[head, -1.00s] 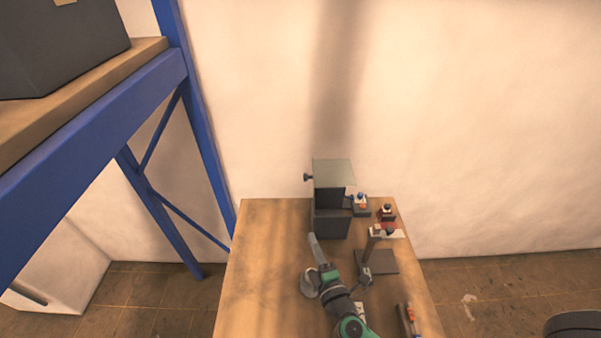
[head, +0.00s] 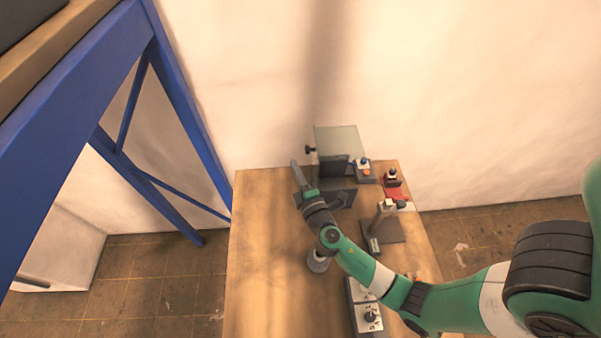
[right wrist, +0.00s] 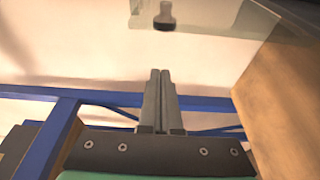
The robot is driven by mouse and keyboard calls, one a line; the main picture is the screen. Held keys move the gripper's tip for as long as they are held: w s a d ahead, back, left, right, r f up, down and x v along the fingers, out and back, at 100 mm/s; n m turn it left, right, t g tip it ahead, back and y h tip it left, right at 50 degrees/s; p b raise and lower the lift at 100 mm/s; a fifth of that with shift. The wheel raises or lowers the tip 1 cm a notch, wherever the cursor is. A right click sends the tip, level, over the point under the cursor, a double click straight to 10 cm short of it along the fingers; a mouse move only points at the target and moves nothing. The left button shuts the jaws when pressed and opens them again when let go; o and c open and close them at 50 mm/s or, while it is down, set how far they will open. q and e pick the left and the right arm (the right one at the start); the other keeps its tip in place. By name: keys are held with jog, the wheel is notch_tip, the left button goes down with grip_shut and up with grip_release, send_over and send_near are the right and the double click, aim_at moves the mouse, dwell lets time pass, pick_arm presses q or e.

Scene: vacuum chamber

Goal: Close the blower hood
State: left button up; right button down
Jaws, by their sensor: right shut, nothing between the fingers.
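The blower hood (head: 342,141) is a pale see-through panel. It stands raised above the dark blower body (head: 341,192) near the table's far edge. A dark knob (head: 310,149) sticks out of the hood's left side. In the right wrist view the hood (right wrist: 225,14) is at the top, with its knob (right wrist: 164,16) beyond my fingertips. My right gripper (head: 294,164) is shut and empty, just left of the blower body and below the knob. In the right wrist view its fingers (right wrist: 160,73) are together and apart from the knob. My left gripper is not in view.
Right of the blower stand a small blue-based device (head: 365,170), a red-based one (head: 393,185) and a grey stand (head: 390,222). A control box (head: 368,318) lies nearer. The wooden table's left side (head: 262,260) is clear. A blue rack (head: 190,105) stands at left.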

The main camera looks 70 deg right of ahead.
jog(key=d+p, duration=0.1)
jog(key=d, duration=0.4)
jog(key=shift+d, duration=0.25)
